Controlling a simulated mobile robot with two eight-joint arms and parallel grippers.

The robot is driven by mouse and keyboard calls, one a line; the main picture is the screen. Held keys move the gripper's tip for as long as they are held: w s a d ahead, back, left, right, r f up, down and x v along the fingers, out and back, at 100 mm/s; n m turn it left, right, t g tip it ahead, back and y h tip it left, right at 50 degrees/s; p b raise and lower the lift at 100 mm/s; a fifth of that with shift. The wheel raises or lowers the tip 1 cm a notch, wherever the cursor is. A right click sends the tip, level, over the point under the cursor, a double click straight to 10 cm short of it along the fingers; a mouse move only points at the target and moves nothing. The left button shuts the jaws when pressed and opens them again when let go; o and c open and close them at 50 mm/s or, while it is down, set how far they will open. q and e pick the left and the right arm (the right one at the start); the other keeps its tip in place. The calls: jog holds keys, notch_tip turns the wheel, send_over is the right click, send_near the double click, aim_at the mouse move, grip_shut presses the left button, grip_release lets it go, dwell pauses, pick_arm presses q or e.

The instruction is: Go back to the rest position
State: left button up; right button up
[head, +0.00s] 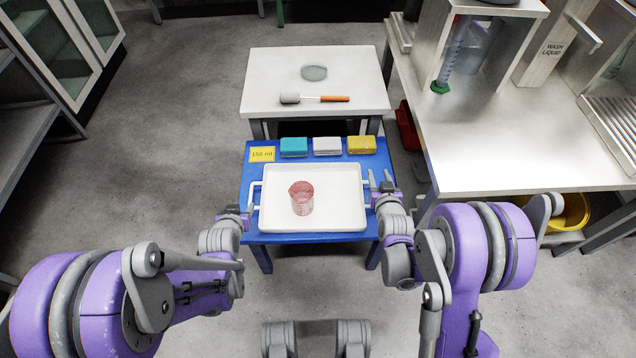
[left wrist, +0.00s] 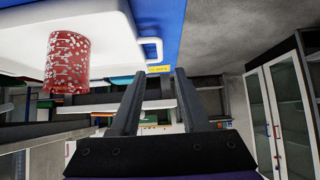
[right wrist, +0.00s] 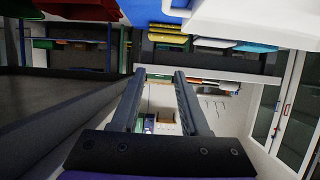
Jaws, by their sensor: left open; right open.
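A white tray (head: 340,212) with a handle on each side lies on the blue table (head: 255,170). A beaker (head: 301,197) with red contents stands upright on the tray, left of its middle. My left gripper (head: 246,212) is open at the tray's left side, by the left handle. In the left wrist view the beaker (left wrist: 68,62) and a tray handle (left wrist: 152,48) show beyond the fingers, with nothing between them. My right gripper (head: 382,182) is open at the tray's right side, near the right handle. In the right wrist view nothing sits between its fingers (right wrist: 160,75).
Teal (head: 293,146), white (head: 327,146) and yellow (head: 361,145) blocks and a yellow "150 ml" card (head: 262,154) line the blue table's back. Behind is a white table (head: 270,75) with a dish and a brush-like tool. A bench (head: 470,150) stands to the right. Floor is free at left.

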jog(key=shift+r, duration=0.45)
pick_arm(q)
jog(key=shift+r, duration=0.1)
pick_arm(e)
jog(key=s+a+r+g, duration=0.2)
jog(key=s+r+g, duration=0.45)
jog(key=s, duration=0.75)
pick_arm(q)
jog(key=s+d+r+g, duration=0.1)
jog(key=s+r+g, duration=0.3)
jog(key=s, duration=0.8)
jog(key=s+d+r+g, duration=0.1)
jog(key=s+r, duration=0.5)
jog(key=s, duration=0.6)
pick_arm(e)
jog(key=s+r+g, duration=0.2)
jog(key=s+g, duration=0.1)
jog(key=s, duration=1.6)
pick_arm(q)
notch_tip(320, 180, up, 26)
jog(key=w+p, duration=0.1)
jog(key=p, duration=2.2)
jog(key=shift+a+r+t, duration=0.2)
jog(key=shift+t, duration=0.2)
pick_arm(e)
notch_tip(320, 180, up, 26)
jog(key=w+t, duration=0.1)
jog(key=shift+r, duration=0.2)
